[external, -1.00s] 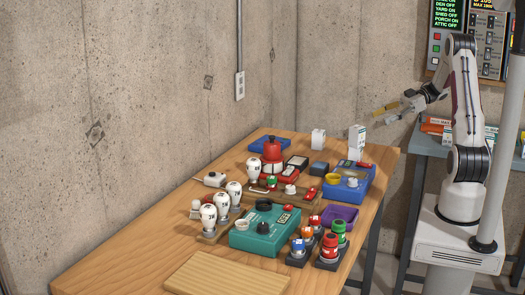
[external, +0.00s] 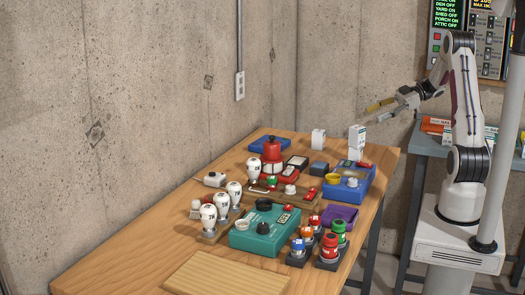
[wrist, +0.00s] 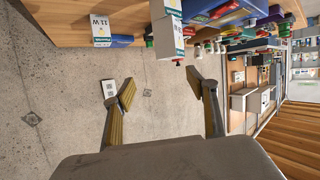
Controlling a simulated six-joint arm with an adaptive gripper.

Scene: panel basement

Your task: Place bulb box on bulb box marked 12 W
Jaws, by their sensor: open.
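A white bulb box (external: 357,142) with a green top edge stands near the table's right back corner. A second, smaller-looking white box (external: 318,139) stands to its left and farther back. In the wrist view one white box (wrist: 101,30) bears upside-down print that seems to read 11 W. Another white box (wrist: 168,35) beside it looks nearer. I cannot read a 12 W mark on either. My gripper (external: 382,110) is open and empty, above and to the right of the nearer box.
A blue tray (external: 350,190) sits in front of the nearer box. Bulbs (external: 221,200), a teal case (external: 258,232) and a red lantern-like object (external: 272,155) crowd the middle. A wooden board (external: 225,276) lies in front. Concrete wall stands behind.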

